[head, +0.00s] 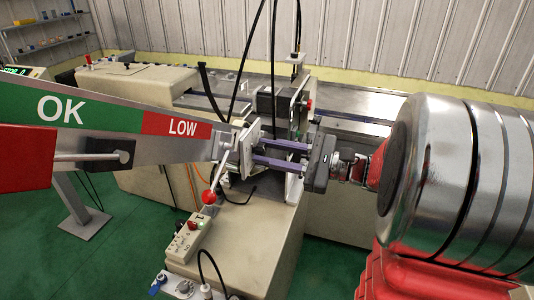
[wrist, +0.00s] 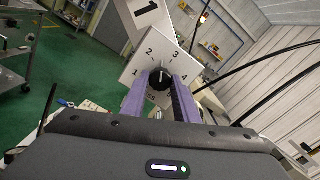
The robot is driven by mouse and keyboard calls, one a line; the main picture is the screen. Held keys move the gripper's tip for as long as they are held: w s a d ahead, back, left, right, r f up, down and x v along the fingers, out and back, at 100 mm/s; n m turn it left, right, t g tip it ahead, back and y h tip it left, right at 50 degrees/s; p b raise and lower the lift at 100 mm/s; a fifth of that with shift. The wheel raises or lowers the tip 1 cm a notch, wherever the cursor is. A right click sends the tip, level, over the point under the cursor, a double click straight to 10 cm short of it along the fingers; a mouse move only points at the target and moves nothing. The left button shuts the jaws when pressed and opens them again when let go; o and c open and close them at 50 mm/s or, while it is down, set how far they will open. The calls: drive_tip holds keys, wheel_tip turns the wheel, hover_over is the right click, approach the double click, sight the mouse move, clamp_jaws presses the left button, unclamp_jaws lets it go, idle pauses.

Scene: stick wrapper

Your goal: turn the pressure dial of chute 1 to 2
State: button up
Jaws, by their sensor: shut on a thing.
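A sign with a large 1 (wrist: 148,12) stands just above the plate. My gripper (wrist: 161,86) is shut on the dial, one purple finger on each side. The knob's light mark seems to point up between 2 and 3, but it is too small to be sure. In the head view, my gripper (head: 256,152) meets the plate (head: 249,148) edge-on, and the knob is hidden.
A red-knobbed lever (head: 209,197) hangs just below my fingers, near a button box (head: 187,240). Black cables (head: 249,60) hang close behind. Shelves (head: 40,35) stand far back left.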

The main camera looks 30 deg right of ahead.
drive_tip(key=n, duration=0.6)
drive_tip(key=shift+f, duration=0.1)
drive_tip(key=shift+n, duration=0.3)
drive_tip(key=o, duration=1)
drive_tip(key=shift+o, duration=0.2)
drive_tip(key=shift+s+d, duration=0.1)
drive_tip(key=v, duration=1.3)
drive_tip(key=shift+s+d, duration=0.2)
drive_tip(key=shift+s, duration=0.05)
